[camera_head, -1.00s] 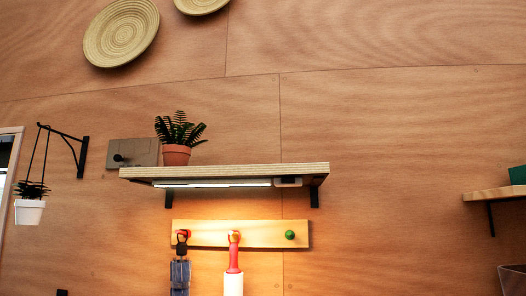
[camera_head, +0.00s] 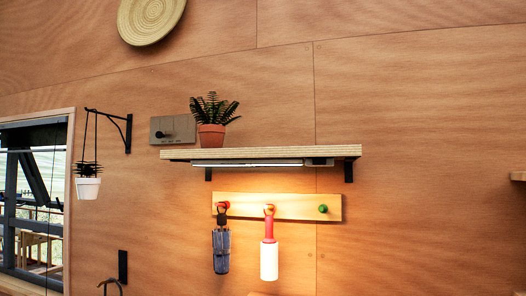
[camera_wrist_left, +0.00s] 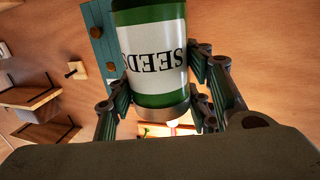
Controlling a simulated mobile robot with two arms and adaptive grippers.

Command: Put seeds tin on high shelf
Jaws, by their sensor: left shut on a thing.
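The seeds tin (camera_wrist_left: 155,55) is green with a white label reading SEEDS, upside down in the left wrist view. My left gripper (camera_wrist_left: 160,90) is shut on it, with a finger on each side of the tin. The tin's far end is cut off by the top of that view. In the head view a high wooden shelf (camera_head: 260,153) with a lamp under it is on the wall. Neither gripper nor the tin shows in the head view. My right gripper is not in view.
A potted fern (camera_head: 212,120) stands on the shelf's left part; the right part is bare. Below, a peg rail (camera_head: 285,206) holds hanging tools. A hanging white planter (camera_head: 88,187) and a window (camera_head: 35,200) are at left. Another shelf edge (camera_head: 517,176) shows at right.

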